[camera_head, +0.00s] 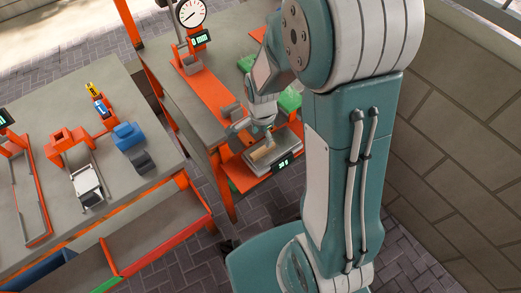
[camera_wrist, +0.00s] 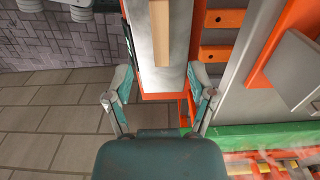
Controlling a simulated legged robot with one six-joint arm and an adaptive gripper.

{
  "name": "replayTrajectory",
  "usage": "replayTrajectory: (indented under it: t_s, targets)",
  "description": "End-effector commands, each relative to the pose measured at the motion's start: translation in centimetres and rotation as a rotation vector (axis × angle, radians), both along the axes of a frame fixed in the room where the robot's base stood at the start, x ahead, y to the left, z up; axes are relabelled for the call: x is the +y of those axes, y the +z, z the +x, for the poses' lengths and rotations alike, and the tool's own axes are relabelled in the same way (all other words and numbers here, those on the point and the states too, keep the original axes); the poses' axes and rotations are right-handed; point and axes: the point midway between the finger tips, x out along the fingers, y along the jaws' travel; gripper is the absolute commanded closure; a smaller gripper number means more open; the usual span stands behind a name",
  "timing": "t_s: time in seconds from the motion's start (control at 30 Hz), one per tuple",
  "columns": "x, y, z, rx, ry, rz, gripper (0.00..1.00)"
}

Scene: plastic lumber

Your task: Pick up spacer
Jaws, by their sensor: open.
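A tan bar, which looks like the spacer (camera_head: 262,152), lies on the metal plate of a small scale (camera_head: 287,143) with a green-lit display. In the wrist view the bar (camera_wrist: 160,30) lies lengthwise on the grey plate (camera_wrist: 178,72), at the top middle. My gripper (camera_head: 252,137) is over the scale, close to the bar. In the wrist view my gripper (camera_wrist: 161,82) has its two fingers spread wide, with nothing between the tips except the near end of the scale. The bar's far end is cut off by the wrist frame.
A dial gauge (camera_head: 191,13) stands on an orange base at the back of the same bench. Green blocks (camera_head: 290,99) lie near my arm. A second bench (camera_head: 150,90) at the left holds blue, black and orange items. A wall (camera_head: 460,130) runs along the right.

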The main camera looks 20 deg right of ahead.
Motion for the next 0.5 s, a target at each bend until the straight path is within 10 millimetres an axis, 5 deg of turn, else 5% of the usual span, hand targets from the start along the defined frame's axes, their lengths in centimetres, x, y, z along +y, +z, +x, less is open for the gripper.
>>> replayTrajectory:
  t_s: [0.5]
  targets:
    - [0.6,-6.1,0.1,0.003,0.001,0.0,0.29]
